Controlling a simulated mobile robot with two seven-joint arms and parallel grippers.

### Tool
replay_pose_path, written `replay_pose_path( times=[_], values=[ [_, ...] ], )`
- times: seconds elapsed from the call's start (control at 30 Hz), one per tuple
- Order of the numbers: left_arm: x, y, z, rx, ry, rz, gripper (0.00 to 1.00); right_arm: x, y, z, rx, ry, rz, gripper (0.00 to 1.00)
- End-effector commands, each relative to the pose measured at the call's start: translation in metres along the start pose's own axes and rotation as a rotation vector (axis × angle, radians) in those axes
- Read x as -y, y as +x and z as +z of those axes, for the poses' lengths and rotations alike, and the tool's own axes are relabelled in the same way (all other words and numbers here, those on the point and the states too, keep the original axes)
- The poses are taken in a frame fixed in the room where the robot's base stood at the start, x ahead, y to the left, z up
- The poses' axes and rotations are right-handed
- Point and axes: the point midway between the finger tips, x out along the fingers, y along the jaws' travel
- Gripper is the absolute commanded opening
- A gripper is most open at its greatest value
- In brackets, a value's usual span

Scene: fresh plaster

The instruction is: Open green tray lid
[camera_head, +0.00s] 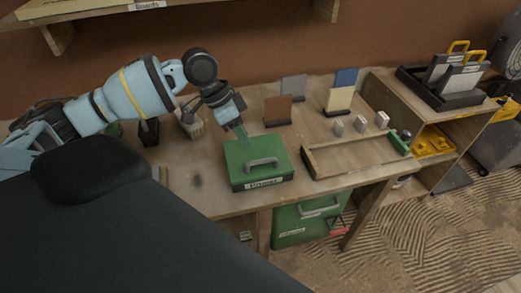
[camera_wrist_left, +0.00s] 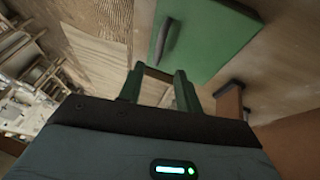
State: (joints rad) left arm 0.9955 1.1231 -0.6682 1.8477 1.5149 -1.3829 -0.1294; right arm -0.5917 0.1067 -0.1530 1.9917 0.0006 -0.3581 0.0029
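A green tray box with a closed green lid (camera_head: 245,154) sits on the workbench near its front edge. A grey handle (camera_head: 264,162) stands on the lid, and a white label is on the front face. In the left wrist view the green lid (camera_wrist_left: 210,40) is at the top, with its dark handle (camera_wrist_left: 166,40) near its left side. My left gripper (camera_head: 243,136) points down at the back left part of the lid, behind the handle. Its fingers (camera_wrist_left: 160,85) look apart with nothing visible between them; whether they touch the lid is unclear. My right gripper is not visible.
A shallow wooden tray (camera_head: 355,160) lies right of the box, with small pale blocks behind it. A brown panel (camera_head: 278,110) and other sample boards stand at the back. A green container (camera_head: 300,228) is under the bench. A shelf (camera_head: 100,12) overhangs the back.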

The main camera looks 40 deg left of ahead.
Motion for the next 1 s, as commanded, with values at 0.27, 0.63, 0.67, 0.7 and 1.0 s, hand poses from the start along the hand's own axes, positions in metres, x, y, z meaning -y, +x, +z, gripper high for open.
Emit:
replay_pose_path(
  times=[0.27,0.63,0.67,0.7,1.0],
  values=[
    [0.000,0.025,0.000,0.000,-0.001,0.002,0.34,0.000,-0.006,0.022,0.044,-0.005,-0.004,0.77],
    [-0.001,0.073,-0.001,-0.002,-0.001,0.001,0.34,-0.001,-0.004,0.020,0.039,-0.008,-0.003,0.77],
    [-0.001,0.074,-0.001,-0.002,0.000,0.001,0.34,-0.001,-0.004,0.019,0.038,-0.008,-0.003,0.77],
    [-0.001,0.076,-0.001,-0.002,0.000,0.000,0.34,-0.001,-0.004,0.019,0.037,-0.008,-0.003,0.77],
    [-0.001,0.079,-0.001,-0.002,0.000,-0.001,0.34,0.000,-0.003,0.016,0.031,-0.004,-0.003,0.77]
  ],
)
